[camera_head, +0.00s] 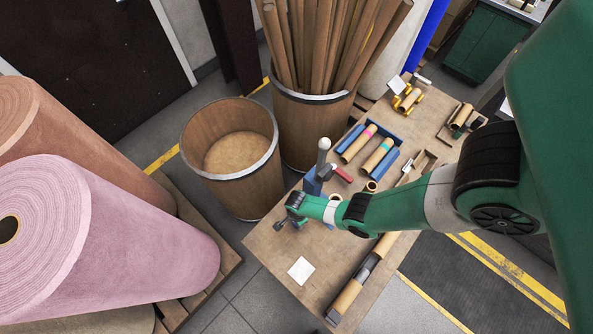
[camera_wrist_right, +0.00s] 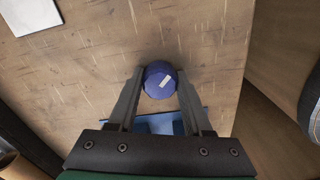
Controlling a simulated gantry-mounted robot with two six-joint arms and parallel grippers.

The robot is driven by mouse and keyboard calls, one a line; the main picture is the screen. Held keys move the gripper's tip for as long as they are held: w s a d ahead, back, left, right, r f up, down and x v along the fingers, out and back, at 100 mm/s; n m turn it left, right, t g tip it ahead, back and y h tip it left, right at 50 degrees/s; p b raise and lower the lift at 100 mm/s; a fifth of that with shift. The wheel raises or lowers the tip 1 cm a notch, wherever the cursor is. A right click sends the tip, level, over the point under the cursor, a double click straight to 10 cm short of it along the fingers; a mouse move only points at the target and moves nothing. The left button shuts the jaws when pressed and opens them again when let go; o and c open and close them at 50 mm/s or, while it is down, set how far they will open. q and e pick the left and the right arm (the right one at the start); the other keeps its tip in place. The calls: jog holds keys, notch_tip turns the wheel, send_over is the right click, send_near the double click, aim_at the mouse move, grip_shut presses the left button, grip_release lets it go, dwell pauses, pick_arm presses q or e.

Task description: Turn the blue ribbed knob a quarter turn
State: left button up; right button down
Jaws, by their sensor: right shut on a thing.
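The blue knob (camera_wrist_right: 161,80) has a round end face with a white mark on it, which lies tilted in the right wrist view. My right gripper (camera_wrist_right: 159,88) is shut on the knob, with one finger on each side. Part of a blue mount (camera_wrist_right: 160,124) shows behind the knob, between the fingers. In the head view my right arm reaches in from the right over the wooden table (camera_head: 264,238), and its gripper (camera_head: 290,220) is by the blue fixture (camera_head: 312,184). The knob cannot be made out there. My left gripper is not in view.
A ball-topped lever (camera_head: 323,150) and a red handle (camera_head: 343,174) stand close behind my right gripper. A white card (camera_head: 301,270) lies on clear table in front. A long tube holder (camera_head: 352,290) lies to the right. An open barrel (camera_head: 264,190) stands beyond the table's left edge.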

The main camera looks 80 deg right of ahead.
jog(key=m, duration=0.5)
jog(key=shift+f, duration=0.15)
jog(key=m, duration=0.3)
jog(key=shift+m, duration=0.3)
jog(key=shift+c, duration=2.4)
grip_release()
jog(key=shift+d, duration=0.1)
